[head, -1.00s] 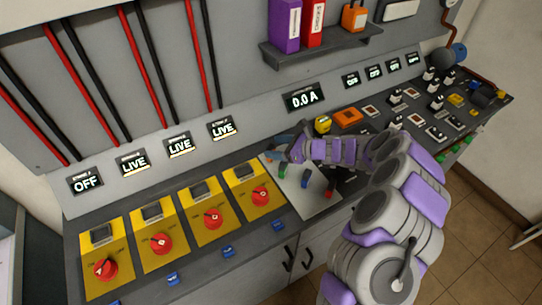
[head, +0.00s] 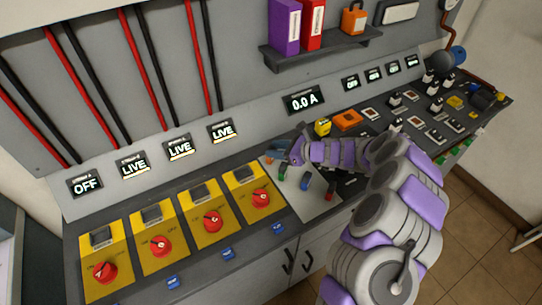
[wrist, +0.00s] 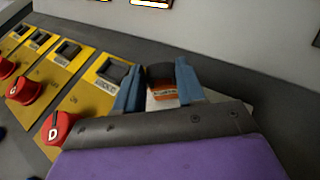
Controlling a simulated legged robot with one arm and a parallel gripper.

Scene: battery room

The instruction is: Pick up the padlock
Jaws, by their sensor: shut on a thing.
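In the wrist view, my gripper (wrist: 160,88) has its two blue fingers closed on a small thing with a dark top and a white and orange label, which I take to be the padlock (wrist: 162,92). The near part of it is hidden behind my gripper's palm. In the head view, my gripper (head: 278,152) is at the far left part of a light grey plate (head: 312,207) on the console, and the held thing is mostly hidden there. Whether it touches the plate cannot be told.
Yellow switch panels with red knobs (head: 213,220) lie to the left. A yellow thing (head: 322,127) stands behind my wrist. A shelf (head: 322,47) with binders hangs above.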

